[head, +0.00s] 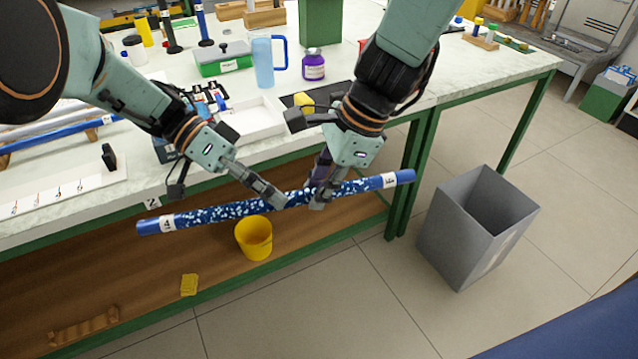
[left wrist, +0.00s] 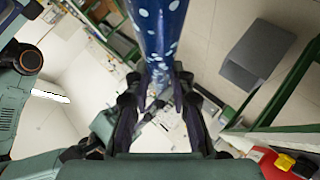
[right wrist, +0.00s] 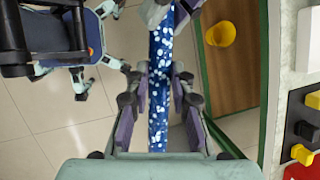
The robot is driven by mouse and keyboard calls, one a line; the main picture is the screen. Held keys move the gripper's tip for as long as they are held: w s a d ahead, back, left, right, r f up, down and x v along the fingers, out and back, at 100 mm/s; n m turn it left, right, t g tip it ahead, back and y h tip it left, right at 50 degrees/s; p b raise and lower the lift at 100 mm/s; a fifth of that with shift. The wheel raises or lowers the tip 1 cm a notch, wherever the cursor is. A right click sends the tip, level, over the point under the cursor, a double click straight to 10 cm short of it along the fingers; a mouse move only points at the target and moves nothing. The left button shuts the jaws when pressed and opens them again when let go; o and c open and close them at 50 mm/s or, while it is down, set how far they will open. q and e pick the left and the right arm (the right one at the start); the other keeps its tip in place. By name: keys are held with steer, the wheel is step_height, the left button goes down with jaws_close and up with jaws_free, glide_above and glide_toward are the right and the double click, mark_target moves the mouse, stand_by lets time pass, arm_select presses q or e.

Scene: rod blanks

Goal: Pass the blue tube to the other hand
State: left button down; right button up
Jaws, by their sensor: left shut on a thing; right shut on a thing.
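The blue tube (head: 235,209) has white speckles and plain blue ends with white labels. It is held in the air in front of the bench's front edge, its right end a little higher in the head view. My left gripper (head: 278,201) is shut on it near the middle. My right gripper (head: 318,196) is shut on it just to the right of the left one. In the left wrist view the tube (left wrist: 157,30) runs up from between the fingers. In the right wrist view the tube (right wrist: 159,95) passes between the finger pads.
A grey bin (head: 470,240) stands on the floor at the right. A yellow bucket (head: 254,238) and a yellow sponge (head: 189,285) are on the lower shelf. On the bench are a white tray (head: 255,122), a light blue jug (head: 264,62) and a purple jar (head: 313,66).

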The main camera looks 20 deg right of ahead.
arm_select(q)
steer(key=c, duration=1.1)
jaws_free()
